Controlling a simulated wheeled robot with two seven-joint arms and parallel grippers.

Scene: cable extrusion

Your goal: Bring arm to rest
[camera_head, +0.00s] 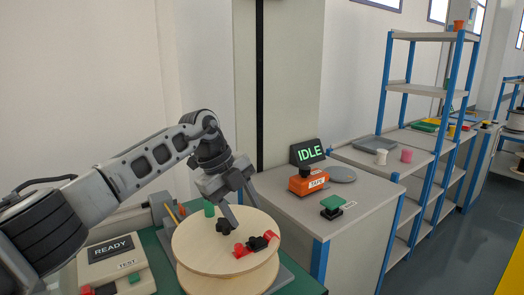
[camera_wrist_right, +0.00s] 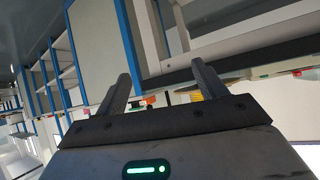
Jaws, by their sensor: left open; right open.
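My left arm comes in from the left in the head view. Its left gripper (camera_head: 243,211) points down, open, over the round wooden spool (camera_head: 205,252). A piece with red ends and a black middle (camera_head: 257,243) lies on the spool's top, just to the right of the fingers. A small black knob (camera_head: 223,227) is close to one fingertip; I cannot tell if they touch. My right gripper (camera_wrist_right: 163,85) shows only in the right wrist view. Its two fingers are spread with nothing between them.
A READY/TEST box (camera_head: 110,250) stands left of the spool. A grey cabinet (camera_head: 290,205) on the right carries an IDLE display (camera_head: 308,152), an orange TAPE box (camera_head: 308,181) and a green button (camera_head: 332,203). Blue-post shelves (camera_head: 420,90) stand beyond, with open floor (camera_head: 480,240) at right.

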